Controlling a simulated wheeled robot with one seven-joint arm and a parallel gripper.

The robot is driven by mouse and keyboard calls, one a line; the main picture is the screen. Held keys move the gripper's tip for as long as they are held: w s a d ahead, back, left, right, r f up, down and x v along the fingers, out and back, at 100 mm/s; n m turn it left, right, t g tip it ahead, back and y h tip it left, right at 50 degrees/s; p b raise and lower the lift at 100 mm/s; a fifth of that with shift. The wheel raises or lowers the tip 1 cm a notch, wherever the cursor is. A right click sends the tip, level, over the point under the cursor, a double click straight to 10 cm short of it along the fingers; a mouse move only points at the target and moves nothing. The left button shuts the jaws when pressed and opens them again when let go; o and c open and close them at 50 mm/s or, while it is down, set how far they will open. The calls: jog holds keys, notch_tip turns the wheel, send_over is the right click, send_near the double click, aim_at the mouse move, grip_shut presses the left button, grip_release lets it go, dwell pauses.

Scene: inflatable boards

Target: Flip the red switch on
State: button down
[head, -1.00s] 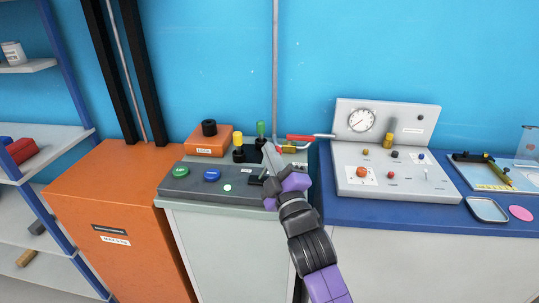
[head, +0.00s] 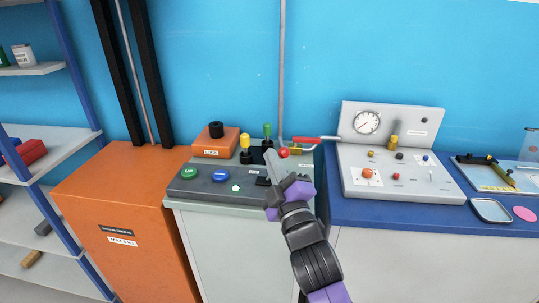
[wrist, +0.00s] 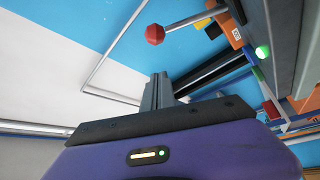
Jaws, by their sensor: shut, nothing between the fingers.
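A red ball knob (head: 283,153) shows just right of my gripper's tip, at the right end of the dark control panel. In the wrist view this red ball (wrist: 155,34) sits on the end of a thin metal rod, beyond the fingertips. I take it to be the red switch. My gripper (head: 269,158) is shut and empty, over the right end of the panel. In the wrist view the closed fingers (wrist: 158,88) point toward the rod, with a visible gap below the ball. The base of the rod is hidden in the head view by my gripper.
The dark panel (head: 205,190) carries green and blue buttons and a small lit button. Behind it stand an orange lock box (head: 216,147), yellow and green levers, and a red-handled pipe valve (head: 292,139). A gauge console (head: 400,180) stands right on a blue bench.

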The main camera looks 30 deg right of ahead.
jog(key=v, duration=0.2)
jog(key=b+v, duration=0.1)
jog(key=v, duration=0.3)
jog(key=shift+w+a+f+b, duration=0.1)
jog(key=shift+w+a+b, duration=0.05)
jog(key=shift+a+b, duration=0.15)
jog(key=s+a+f+m+g+y, duration=0.1)
jog(key=s+f, duration=0.4)
jog(key=s, duration=0.8)
jog(key=s+a+f+m+g+y, duration=0.1)
jog(key=s+f+m, duration=0.4)
jog(key=s, duration=0.7)
jog(key=s+a+f+m+g+y+p, duration=0.1)
jog(key=s+a+f+m+g, duration=0.2)
jog(key=s, duration=1)
notch_tip(320, 180, down, 3)
jog(key=shift+s+a+r+m+g+y, duration=0.1)
jog(key=shift+s+a+m+g+y, duration=0.2)
jog(key=shift+m+g, duration=0.15)
